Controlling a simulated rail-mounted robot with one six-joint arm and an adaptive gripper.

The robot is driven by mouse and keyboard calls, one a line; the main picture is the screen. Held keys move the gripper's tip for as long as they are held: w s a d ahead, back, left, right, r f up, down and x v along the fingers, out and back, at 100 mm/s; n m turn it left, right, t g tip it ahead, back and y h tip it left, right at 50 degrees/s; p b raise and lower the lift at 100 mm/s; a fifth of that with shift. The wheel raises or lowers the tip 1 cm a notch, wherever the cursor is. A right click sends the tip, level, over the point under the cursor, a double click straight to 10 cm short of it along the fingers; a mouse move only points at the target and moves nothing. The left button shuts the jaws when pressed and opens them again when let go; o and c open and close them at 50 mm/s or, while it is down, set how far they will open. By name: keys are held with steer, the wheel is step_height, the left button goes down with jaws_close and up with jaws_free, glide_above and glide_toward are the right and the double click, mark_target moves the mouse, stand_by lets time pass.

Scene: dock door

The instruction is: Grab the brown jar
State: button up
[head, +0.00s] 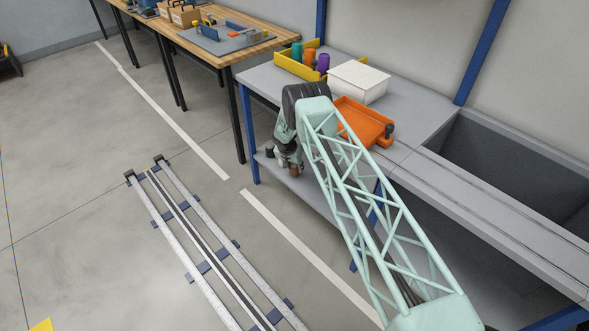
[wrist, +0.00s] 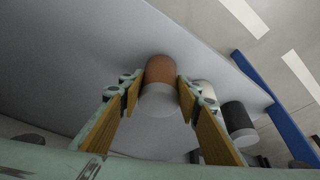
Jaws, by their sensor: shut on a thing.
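The brown jar (wrist: 161,70), with a pale grey end, is between the two fingers of my gripper (wrist: 157,84) in the wrist view. The fingers touch it on both sides and are shut on it. In the head view the brown jar (head: 294,171) shows as a small patch below my wrist, at the lower shelf of the grey bench. My arm hides most of my gripper there. Whether the jar is touching the shelf or lifted, I cannot tell.
A dark jar (wrist: 238,118) and a whitish jar (wrist: 204,92) stand close beside my gripper on the lower shelf (wrist: 75,60). A blue bench leg (wrist: 258,78) is near. Above, the bench top holds an orange tray (head: 364,122), a white box (head: 358,82) and a yellow bin (head: 287,63).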

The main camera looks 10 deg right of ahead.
step_height(320, 180, up, 3)
steer(key=shift+f+p, duration=0.1)
steer(key=shift+p, duration=0.35)
steer(key=shift+s+a, duration=0.15)
steer(key=shift+s, duration=0.45)
steer(key=s+a+r+p, duration=0.1)
steer(key=s+a, duration=0.2)
steer(key=s, duration=1.1)
steer(key=shift+a+p, duration=0.2)
steer(key=shift+p, duration=0.1)
steer(key=shift+s+r, duration=0.1)
steer(key=shift+s, duration=0.1)
